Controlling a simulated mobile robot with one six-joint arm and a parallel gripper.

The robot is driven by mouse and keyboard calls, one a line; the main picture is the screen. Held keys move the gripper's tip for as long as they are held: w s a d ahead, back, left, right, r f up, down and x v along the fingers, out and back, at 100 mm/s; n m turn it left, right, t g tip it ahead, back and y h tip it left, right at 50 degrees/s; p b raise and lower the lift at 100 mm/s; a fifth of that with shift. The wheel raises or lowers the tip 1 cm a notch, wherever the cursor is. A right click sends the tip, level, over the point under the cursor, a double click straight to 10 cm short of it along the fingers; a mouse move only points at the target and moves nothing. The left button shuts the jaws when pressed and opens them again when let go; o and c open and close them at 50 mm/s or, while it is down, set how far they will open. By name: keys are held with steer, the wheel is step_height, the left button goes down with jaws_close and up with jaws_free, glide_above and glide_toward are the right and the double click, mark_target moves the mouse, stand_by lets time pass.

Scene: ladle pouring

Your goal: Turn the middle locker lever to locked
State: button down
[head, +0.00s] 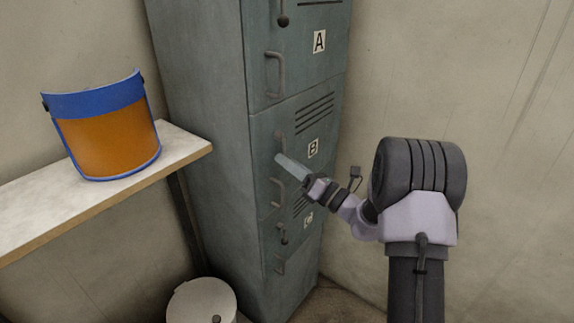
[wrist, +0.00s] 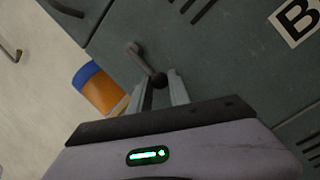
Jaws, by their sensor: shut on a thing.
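The grey-green locker (head: 205,120) has doors labelled A (head: 319,41), B (head: 313,148) and a lower one. The middle lever (head: 279,141) is on door B; its upper end shows above my fingers, and its lower part is hidden in the head view. In the wrist view the middle lever (wrist: 146,62) runs from its pivot to a dark ball knob. My gripper (head: 287,163) is at this lever. In the wrist view my gripper (wrist: 159,92) has one finger on each side of the knob, shut on it.
Door B's pull handle (head: 276,192) is just below my fingers. The upper lever (head: 283,18) hangs down; the lower lever (head: 283,236) is below. A shelf (head: 30,215) at the left holds a blue-and-orange face shield (head: 108,135). A white bin (head: 203,300) stands below.

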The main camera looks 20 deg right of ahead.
steer(key=shift+w+d+r, duration=0.1)
steer(key=shift+d+r, duration=0.05)
steer(key=shift+r, duration=0.3)
steer(key=c, duration=1.5)
jaws_free()
steer(key=o, duration=0.3)
steer(key=shift+f, duration=0.2)
steer(key=p+v, duration=0.1)
steer(key=v, duration=1.6)
steer(key=shift+f, duration=0.2)
